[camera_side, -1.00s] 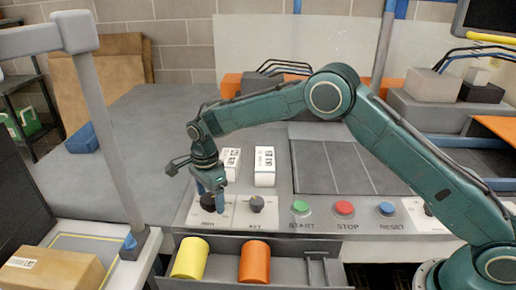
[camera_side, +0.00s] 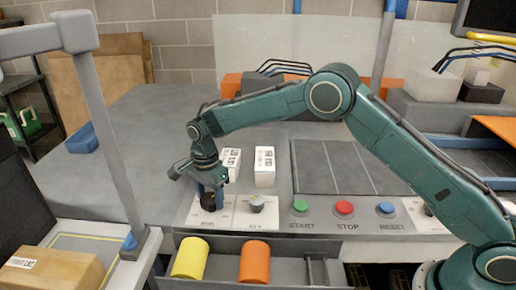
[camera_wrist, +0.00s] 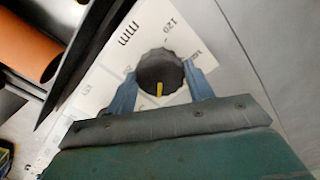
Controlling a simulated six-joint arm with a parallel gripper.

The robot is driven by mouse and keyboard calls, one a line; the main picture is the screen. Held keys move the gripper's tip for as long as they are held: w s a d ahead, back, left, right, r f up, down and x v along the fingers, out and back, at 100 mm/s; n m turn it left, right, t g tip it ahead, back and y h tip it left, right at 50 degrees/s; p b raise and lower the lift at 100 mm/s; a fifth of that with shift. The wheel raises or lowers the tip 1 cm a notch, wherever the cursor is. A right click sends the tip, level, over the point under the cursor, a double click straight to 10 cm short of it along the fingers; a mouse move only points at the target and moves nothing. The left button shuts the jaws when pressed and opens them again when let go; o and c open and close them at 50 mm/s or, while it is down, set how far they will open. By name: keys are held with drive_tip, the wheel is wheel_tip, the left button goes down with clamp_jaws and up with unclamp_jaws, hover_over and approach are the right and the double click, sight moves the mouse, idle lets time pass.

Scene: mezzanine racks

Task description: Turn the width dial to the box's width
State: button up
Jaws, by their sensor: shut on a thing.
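The width dial is a dark fluted knob (camera_side: 208,203) at the left end of the control panel, on a white plate printed with a scale. My gripper (camera_side: 212,192) points down over it and is shut on it. In the wrist view the dial (camera_wrist: 160,68) sits between the two blue fingers (camera_wrist: 160,85), and its yellow pointer mark faces the gripper's palm. The plate (camera_wrist: 150,20) reads "mm" and "120"; other marks are small or covered by the fingers. A brown cardboard box (camera_side: 52,268) with a white label lies at the lower left.
A second knob (camera_side: 257,203) stands just right of the dial, then green (camera_side: 301,206), red (camera_side: 344,208) and blue (camera_side: 386,209) buttons. Two small white cartons (camera_side: 264,166) stand behind. Yellow (camera_side: 190,258) and orange (camera_side: 254,262) cylinders lie in the tray below.

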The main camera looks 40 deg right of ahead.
drive_tip(key=n, duration=1.2)
drive_tip(key=shift+r+n, duration=0.1)
drive_tip(key=shift+n, duration=0.2)
drive_tip(key=n, duration=0.4)
drive_tip(key=shift+n, duration=0.3)
drive_tip(key=n, duration=0.3)
drive_tip(key=shift+n, duration=0.3)
drive_tip(key=n, duration=0.4)
drive_tip(key=shift+n, duration=0.3)
drive_tip(key=n, duration=0.4)
drive_tip(key=shift+n, duration=1.9)
